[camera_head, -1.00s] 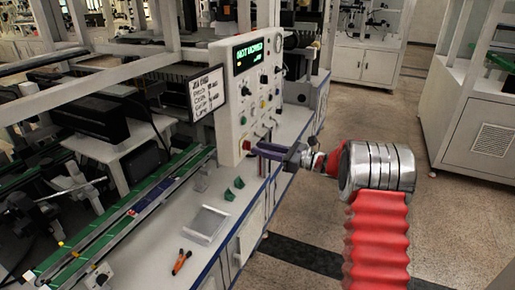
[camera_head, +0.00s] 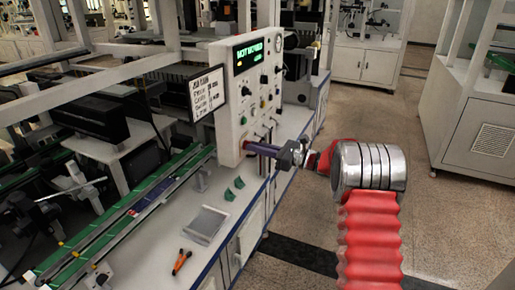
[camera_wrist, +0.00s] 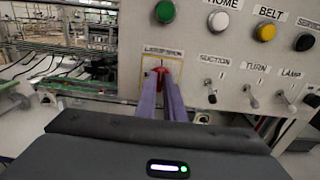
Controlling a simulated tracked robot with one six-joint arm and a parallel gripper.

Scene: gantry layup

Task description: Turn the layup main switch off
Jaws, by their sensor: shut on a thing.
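The main switch is a red knob (camera_wrist: 161,69) on a yellow plate, under a label on the pale control panel (camera_wrist: 225,70). My gripper (camera_wrist: 162,86) has its two purple fingers shut on the red knob, one on either side. The fingertips hide part of the knob, and I cannot read its exact angle. In the head view my gripper (camera_head: 250,146) reaches in from the right to the lower part of the control panel (camera_head: 233,127). The knob is hidden behind the fingers there.
Toggle switches (camera_wrist: 250,96) sit to the right of the knob, with green (camera_wrist: 165,11), white and yellow buttons above. A lit green display (camera_head: 251,56) tops the panel. Open floor lies to the right.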

